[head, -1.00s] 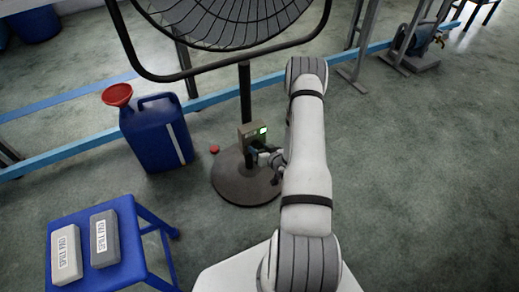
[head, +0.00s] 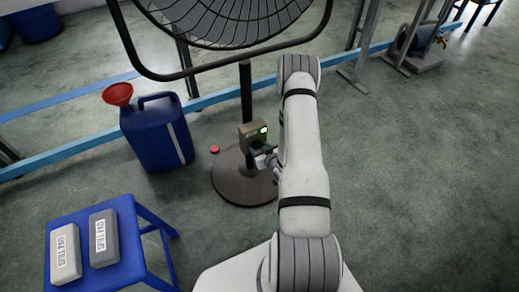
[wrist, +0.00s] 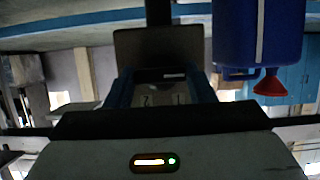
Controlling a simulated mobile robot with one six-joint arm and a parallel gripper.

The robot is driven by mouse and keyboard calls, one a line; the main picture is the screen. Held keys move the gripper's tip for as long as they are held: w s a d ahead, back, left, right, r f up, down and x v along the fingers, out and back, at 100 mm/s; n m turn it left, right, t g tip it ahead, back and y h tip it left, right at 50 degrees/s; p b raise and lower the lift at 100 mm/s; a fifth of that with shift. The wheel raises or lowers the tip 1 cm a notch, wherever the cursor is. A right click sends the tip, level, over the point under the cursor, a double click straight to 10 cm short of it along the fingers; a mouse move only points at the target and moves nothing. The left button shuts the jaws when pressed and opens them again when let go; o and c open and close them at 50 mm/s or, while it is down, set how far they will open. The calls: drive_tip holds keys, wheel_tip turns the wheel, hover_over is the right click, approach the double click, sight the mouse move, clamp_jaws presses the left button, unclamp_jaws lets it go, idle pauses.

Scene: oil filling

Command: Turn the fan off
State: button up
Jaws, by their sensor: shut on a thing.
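The fan (head: 235,18) stands on a dark pole with a round base (head: 237,190). My gripper (head: 264,158) is at the front of this box. In the wrist view, which is upside down, my gripper's two blue fingers (wrist: 162,84) are at the box (wrist: 150,45), with the numbers 1 and 2 between them. The gripper is shut on the box's control knob, which is mostly hidden and too dark to make out.

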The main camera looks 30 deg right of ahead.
drive_tip(key=o, duration=1)
drive_tip(key=p+v, duration=0.2)
drive_tip(key=v, duration=0.5)
drive_tip(key=shift+s+r, duration=0.15)
drive_tip(key=shift+s, duration=0.2)
